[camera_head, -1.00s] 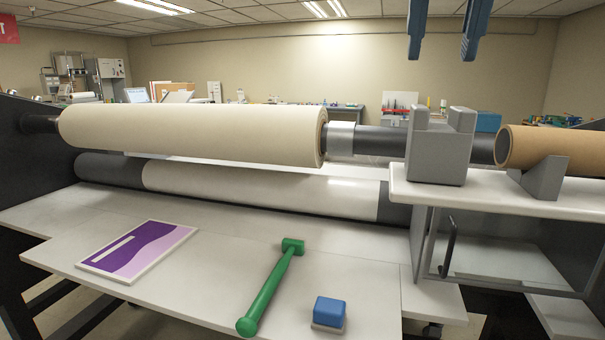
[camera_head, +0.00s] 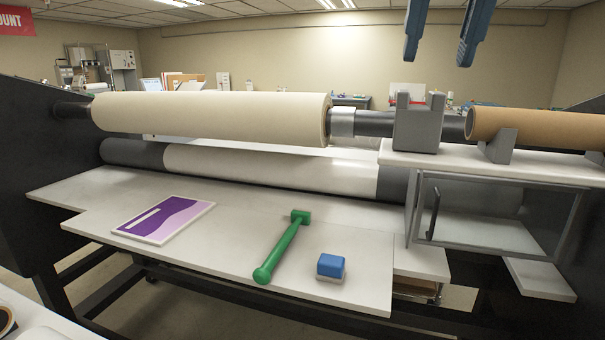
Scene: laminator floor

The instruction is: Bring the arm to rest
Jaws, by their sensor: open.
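My gripper (camera_head: 443,52) hangs into the top right of the head view, with its two blue fingers apart and nothing between them. It is open and empty, and appears above the grey bracket and the right end of the roller shaft. The rest of my arm is out of the picture.
The laminator carries a large cream roll (camera_head: 215,117) over a lower roller (camera_head: 270,168). A green mallet (camera_head: 281,248), a blue block (camera_head: 331,265) and a purple print (camera_head: 163,219) lie on its table (camera_head: 230,265). A grey bracket (camera_head: 419,124) and cardboard tube (camera_head: 540,130) stand right.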

